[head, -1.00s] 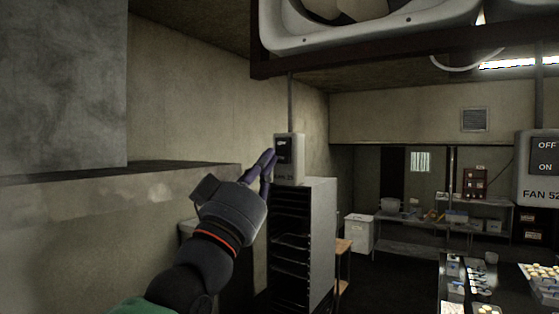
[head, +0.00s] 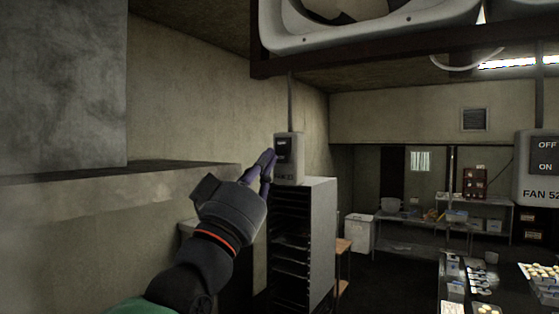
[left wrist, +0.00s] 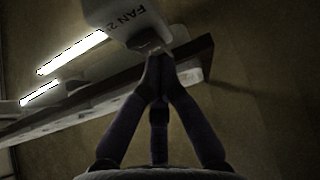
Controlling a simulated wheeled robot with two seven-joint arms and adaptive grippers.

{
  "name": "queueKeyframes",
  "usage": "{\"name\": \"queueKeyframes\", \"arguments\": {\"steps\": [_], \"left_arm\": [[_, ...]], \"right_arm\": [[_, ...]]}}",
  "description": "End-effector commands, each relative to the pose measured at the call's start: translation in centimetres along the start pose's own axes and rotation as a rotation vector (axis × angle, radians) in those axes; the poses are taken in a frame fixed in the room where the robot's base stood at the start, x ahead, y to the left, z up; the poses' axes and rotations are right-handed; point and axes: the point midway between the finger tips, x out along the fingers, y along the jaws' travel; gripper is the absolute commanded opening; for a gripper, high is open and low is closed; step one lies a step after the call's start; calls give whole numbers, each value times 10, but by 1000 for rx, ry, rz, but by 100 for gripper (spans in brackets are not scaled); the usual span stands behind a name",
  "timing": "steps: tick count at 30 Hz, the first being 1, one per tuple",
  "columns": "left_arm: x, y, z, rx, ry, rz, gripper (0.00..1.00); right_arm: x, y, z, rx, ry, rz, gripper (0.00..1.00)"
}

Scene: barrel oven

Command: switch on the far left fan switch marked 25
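The switch box marked FAN 25 (head: 291,158) is a pale box with a dark rocker panel, at the end of the left wall above a rack. The fingers of my left gripper (head: 267,158) are in front of its left edge and partly cover the panel and label. I cannot tell the rocker's position. In the left wrist view the box (left wrist: 122,18) shows its label "FAN 2", the rest cut off or hidden. My left gripper's fingertips (left wrist: 159,58) meet there, shut and empty, close to the box's lower edge; contact is unclear. My right gripper is not in view.
A tall dark rack (head: 318,240) stands below the box. A wall ledge (head: 110,176) runs along the left. A large fan housing (head: 375,28) hangs overhead. Another switch box, FAN 52 (head: 538,192), is at the right. A table with items stands at the lower right.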

Motion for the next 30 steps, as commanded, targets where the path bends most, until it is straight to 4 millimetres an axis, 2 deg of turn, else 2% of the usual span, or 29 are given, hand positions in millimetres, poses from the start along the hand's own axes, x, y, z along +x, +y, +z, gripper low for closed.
{"name": "queueKeyframes", "arguments": {"steps": [30], "left_arm": [[7, 0, 7, 0, 0, 0, 0]], "right_arm": [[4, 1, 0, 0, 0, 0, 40]]}}
